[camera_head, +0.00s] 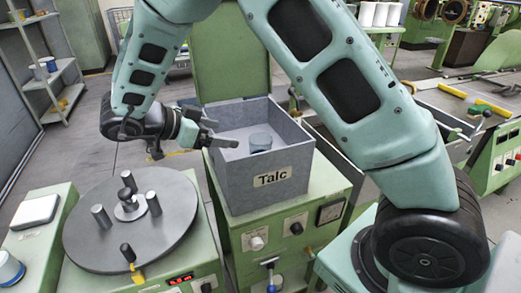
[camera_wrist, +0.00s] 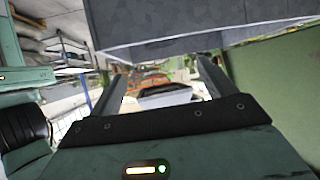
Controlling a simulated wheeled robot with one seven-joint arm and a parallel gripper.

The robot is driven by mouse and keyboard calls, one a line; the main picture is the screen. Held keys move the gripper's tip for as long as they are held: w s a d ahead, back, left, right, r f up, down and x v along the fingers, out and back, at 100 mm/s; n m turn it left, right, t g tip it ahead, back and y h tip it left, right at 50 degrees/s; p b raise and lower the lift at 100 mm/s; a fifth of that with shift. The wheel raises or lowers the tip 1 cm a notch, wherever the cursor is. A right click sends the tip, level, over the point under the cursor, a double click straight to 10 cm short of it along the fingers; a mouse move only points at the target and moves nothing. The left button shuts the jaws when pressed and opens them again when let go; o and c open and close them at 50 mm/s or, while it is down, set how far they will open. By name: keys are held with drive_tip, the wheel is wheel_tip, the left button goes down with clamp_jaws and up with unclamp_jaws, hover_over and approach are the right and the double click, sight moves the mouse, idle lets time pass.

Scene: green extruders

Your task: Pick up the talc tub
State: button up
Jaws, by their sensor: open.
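A small grey-blue round tub (camera_head: 260,142) stands upright inside an open grey bin (camera_head: 232,187), towards its right side. The bin's front label (camera_head: 273,177) reads "Talc". My gripper (camera_head: 226,134) is open and empty, with its fingers pointing right at the bin's left side, left of the tub and apart from it. In the wrist view, the two fingers of my gripper (camera_wrist: 160,72) are spread wide. A grey wall, seemingly the bin's (camera_wrist: 190,25), fills the top there. The tub is not visible in the wrist view.
The bin sits on a green machine cabinet (camera_head: 288,222) with a raised green panel (camera_head: 228,58) behind it. A round grey turntable (camera_head: 175,240) with upright pegs stands at front left. A white-and-blue tub (camera_head: 9,268) sits at the lower left edge.

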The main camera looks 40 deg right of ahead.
sight(258, 140)
drive_tip(key=p+x, duration=0.4)
drive_tip(key=x, duration=1)
drive_tip(key=shift+c, duration=0.3)
drive_tip(key=c, duration=1)
